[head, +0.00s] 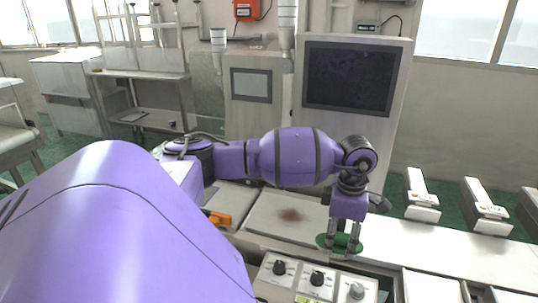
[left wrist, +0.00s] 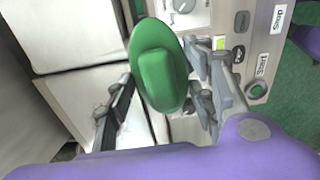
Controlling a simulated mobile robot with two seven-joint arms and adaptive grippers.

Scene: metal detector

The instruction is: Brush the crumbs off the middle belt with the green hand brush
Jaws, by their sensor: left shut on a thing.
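The green hand brush (head: 325,242) is held in my left gripper (head: 346,238), whose fingers are shut on it. In the left wrist view the green brush (left wrist: 158,65) lies between the two fingers of the left gripper (left wrist: 160,100); its bristles cannot be made out. The crumbs (head: 291,215) are a brown patch on the pale middle belt (head: 262,218). The brush is to the right of the crumbs and apart from them, near the belt's right end. I cannot tell whether it touches the surface below. My right gripper is not in view.
A control panel (head: 298,272) with several knobs stands just in front of the belt. An orange object (head: 216,218) lies at the belt's left. A cabinet with a dark screen (head: 348,78) stands behind. A pale surface (head: 440,255) extends right, with white units (head: 421,196) beyond it.

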